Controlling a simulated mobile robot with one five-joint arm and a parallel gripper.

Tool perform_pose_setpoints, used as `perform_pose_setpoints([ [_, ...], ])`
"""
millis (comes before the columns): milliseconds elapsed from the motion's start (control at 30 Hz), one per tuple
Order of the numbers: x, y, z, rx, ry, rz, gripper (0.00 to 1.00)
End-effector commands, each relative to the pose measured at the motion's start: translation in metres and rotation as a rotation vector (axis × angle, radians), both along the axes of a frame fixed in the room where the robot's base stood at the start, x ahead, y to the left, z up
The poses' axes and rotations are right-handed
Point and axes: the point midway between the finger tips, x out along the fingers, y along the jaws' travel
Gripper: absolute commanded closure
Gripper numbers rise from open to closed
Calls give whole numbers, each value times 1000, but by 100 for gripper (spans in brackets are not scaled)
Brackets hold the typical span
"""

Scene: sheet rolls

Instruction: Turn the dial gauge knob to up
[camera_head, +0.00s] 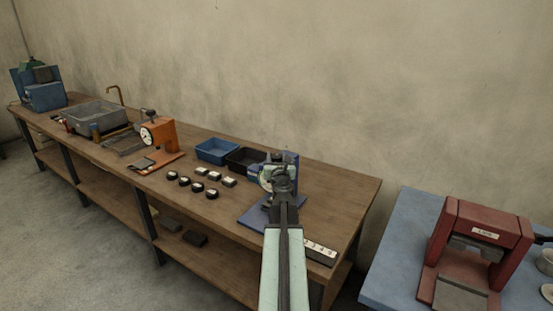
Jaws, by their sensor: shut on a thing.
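A blue stand (255,217) sits near the right end of the wooden bench, with a round pale dial (265,178) partly showing at the left of my gripper. This looks like the dial gauge. My gripper (277,170) is in front of it and shut on what seems to be its knob. The knob and its pointing direction are hidden behind my gripper and arm.
The wooden bench (335,195) holds a blue bin (217,151), a black bin (245,159), several small black and white pieces and an orange device with a white dial (160,138). A red press (480,235) stands on a blue table at right.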

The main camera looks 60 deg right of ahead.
Motion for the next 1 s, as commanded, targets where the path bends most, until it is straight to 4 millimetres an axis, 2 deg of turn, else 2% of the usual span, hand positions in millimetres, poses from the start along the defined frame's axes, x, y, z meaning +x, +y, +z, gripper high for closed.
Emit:
perform_pose_setpoints([
  [600, -1, -5, -1, 1, 0, 535, 99],
  [1000, -1, -3, -1, 1, 1, 705, 99],
])
